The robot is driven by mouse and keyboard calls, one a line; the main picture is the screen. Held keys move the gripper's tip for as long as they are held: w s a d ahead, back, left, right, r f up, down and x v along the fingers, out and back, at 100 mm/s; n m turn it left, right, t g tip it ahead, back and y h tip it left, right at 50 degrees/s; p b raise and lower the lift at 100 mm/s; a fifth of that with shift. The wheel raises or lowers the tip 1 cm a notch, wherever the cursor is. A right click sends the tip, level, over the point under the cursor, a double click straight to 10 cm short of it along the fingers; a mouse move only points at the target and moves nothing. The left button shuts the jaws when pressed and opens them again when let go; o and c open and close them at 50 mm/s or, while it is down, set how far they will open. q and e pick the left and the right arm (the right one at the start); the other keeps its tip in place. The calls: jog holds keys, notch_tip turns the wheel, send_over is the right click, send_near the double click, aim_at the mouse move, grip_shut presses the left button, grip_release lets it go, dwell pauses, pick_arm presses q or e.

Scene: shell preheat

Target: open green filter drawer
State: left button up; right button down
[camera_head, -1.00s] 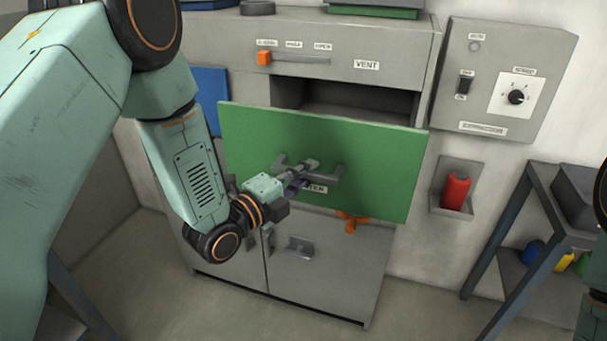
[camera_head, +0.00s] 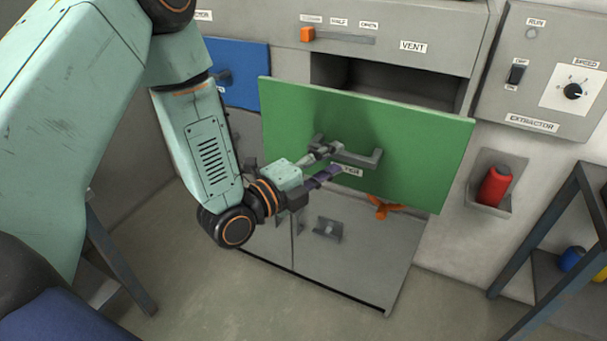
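The green filter drawer (camera_head: 290,115) stands pulled out from the grey cabinet, with a dark gap showing behind its top edge. A grey bar handle (camera_head: 362,158) is on its front. My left gripper (camera_head: 332,160) is at the left part of this handle, with its fingers apart. One grey finger lies above and a purple-tinted one below, and I see a gap between them. The fingers overlap the handle in this view, so I cannot tell whether they touch it. The label under the handle is partly hidden. My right gripper is not in view.
A blue drawer front (camera_head: 245,80) is left of the green one. Above is a vent slider with an orange knob (camera_head: 307,34). An orange fitting (camera_head: 381,208) shows below the green panel. An extractor box (camera_head: 540,70), a red bottle (camera_head: 494,187) and a shelf frame (camera_head: 540,240) are at the right.

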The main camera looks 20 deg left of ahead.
pick_arm(q)
jog(key=v, duration=0.8)
jog(key=shift+s, duration=0.15)
jog(key=shift+a, duration=0.15)
dwell(0.3)
